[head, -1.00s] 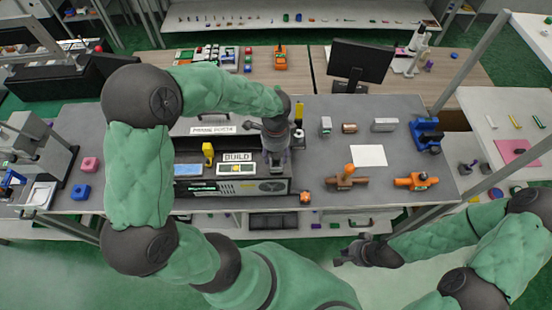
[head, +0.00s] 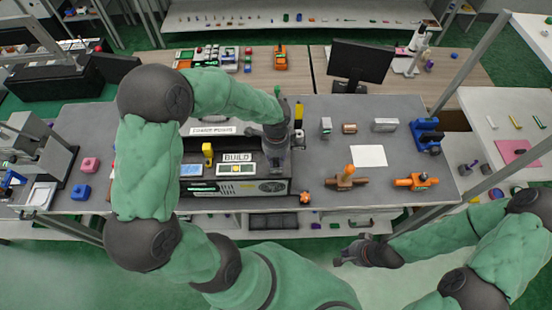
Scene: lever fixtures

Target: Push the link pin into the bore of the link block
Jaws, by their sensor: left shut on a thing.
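My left gripper (head: 276,168) points down over the right end of the dark panel unit (head: 262,187) at the table's front middle. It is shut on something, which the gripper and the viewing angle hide. I cannot make out the link pin or its bore for certain. Small candidates for the link block are a grey block (head: 326,126) and a lighter grey block (head: 385,125), on the table to the right. My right gripper (head: 340,262) hangs in front of the table, low and away from the parts. Its fingers are too small to tell open from shut.
A brown cylinder (head: 349,128), a white sheet (head: 368,155), a blue fixture (head: 427,134) and orange-handled fixtures (head: 347,178) (head: 416,181) stand on the right of the table. A yellow post (head: 208,150) stands on the panel unit. Pink (head: 90,164) and blue (head: 81,192) blocks lie left.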

